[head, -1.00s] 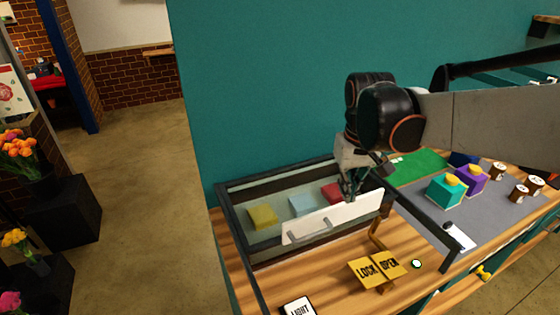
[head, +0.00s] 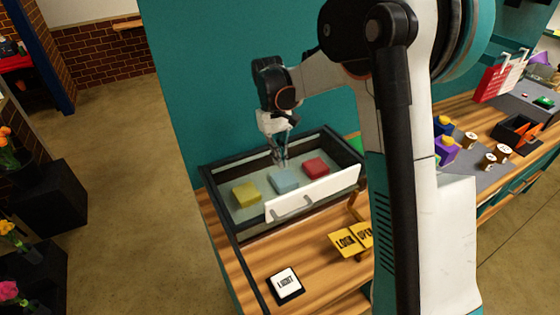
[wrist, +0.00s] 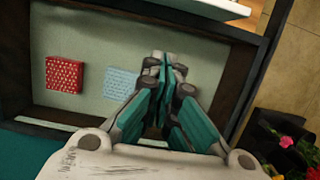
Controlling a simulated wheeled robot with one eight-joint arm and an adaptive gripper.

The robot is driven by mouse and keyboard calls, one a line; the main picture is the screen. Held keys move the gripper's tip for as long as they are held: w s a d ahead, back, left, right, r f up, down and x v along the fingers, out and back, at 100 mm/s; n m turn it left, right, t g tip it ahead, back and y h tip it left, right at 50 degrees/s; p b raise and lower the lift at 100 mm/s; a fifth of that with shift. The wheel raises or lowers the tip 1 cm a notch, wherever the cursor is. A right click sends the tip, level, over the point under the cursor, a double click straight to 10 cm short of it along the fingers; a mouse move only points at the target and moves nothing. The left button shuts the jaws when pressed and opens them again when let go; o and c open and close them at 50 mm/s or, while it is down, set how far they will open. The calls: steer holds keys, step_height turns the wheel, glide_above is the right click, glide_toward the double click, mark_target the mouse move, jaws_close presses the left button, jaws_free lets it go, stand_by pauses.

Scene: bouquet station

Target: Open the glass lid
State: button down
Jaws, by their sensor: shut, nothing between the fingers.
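The dark-framed case (head: 219,225) stands on the wooden counter against the teal wall. A white front panel with a grey handle (head: 293,207) lies along its near side; it also shows at the top of the wrist view (wrist: 215,5). I cannot make out the clear glass or whether the lid is shut. A yellow block (head: 246,194), a pale blue block (head: 284,181) and a red block (head: 316,168) show within the frame. My gripper (head: 280,163) is shut and empty, pointing down over the case by the blue block, behind the panel and apart from the handle.
A yellow LOCK/OPEN sign (head: 347,242) stands before the case, partly hidden by my arm. A LIGHT switch (head: 285,284) sits on the counter at front left. Several jars and boxes stand at the right. Floor at the left is open beside dark flower stands (head: 52,207).

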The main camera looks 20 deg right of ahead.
mark_target(289, 187)
steer(key=x, duration=0.8)
steer(key=shift+s+b, duration=0.15)
steer(key=shift+b, duration=0.25)
steer(key=s, duration=0.3)
steer(key=shift+s+d+r, duration=0.1)
steer(key=shift+d+r, duration=0.1)
steer(key=shift+d, duration=0.15)
steer(key=shift+s, duration=0.15)
steer(key=shift+d, duration=0.1)
steer(key=s+d+b, duration=0.1)
steer(key=s, duration=0.8)
steer(key=s+d, duration=0.2)
steer(key=s, duration=0.7)
steer(key=shift+s+d+b, duration=0.2)
steer(key=shift+d+b, duration=0.1)
steer(key=shift+b, duration=0.1)
